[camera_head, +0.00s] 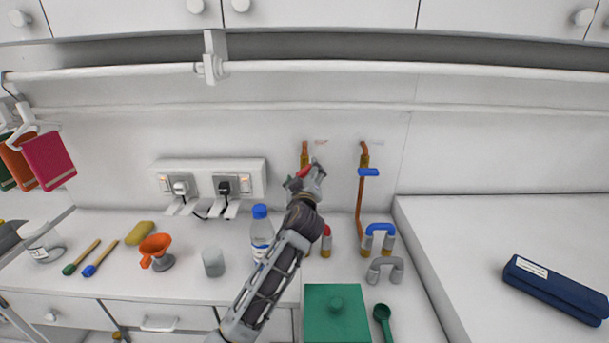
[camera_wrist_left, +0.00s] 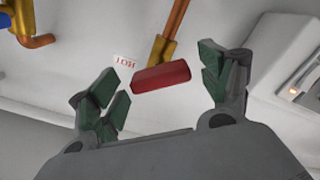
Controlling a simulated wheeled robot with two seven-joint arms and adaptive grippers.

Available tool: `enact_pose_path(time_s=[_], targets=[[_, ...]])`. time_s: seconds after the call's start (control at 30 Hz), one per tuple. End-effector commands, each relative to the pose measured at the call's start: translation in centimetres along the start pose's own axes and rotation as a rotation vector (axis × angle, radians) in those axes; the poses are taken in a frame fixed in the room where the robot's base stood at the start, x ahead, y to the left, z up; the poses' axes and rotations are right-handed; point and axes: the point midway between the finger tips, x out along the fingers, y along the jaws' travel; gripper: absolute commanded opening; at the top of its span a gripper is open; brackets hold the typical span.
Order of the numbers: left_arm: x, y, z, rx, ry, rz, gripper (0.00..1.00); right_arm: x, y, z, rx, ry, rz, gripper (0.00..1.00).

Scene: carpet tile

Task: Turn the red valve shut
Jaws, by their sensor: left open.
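The red valve (camera_wrist_left: 160,76) is a short red bar handle on a copper and brass pipe (camera_wrist_left: 168,35) at the wall. In the left wrist view it lies at a slant across the pipe's line, beside a small label. In the head view the red valve (camera_head: 303,171) is mostly hidden behind my left gripper (camera_head: 311,178). That gripper is open, with one finger off each end of the bar. A gap shows between each fingertip and the bar; I cannot tell the depth. My right gripper is not in view.
A blue-handled valve (camera_head: 368,172) sits on a pipe to the right. Sockets with plugs (camera_head: 208,184) are left. A rail (camera_head: 420,68) crosses above.

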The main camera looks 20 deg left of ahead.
Motion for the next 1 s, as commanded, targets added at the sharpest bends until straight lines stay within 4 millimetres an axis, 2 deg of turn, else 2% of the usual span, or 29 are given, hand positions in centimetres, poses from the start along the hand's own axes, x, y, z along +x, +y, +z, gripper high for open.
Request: enact_pose_path(time_s=[0.2, 0.5, 0.57, 1.0], targets=[[-0.01, -0.01, 0.00, 0.000, 0.000, 0.000, 0.77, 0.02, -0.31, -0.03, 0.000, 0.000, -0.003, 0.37], [-0.02, 0.00, 0.00, 0.000, 0.000, 0.000, 0.39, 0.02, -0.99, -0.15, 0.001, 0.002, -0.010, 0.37], [-0.02, -0.01, 0.00, 0.000, 0.000, 0.000, 0.33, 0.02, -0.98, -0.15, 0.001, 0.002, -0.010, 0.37], [-0.02, -0.03, 0.03, 0.053, 0.000, -0.001, 0.33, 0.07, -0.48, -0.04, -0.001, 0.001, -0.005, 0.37]])
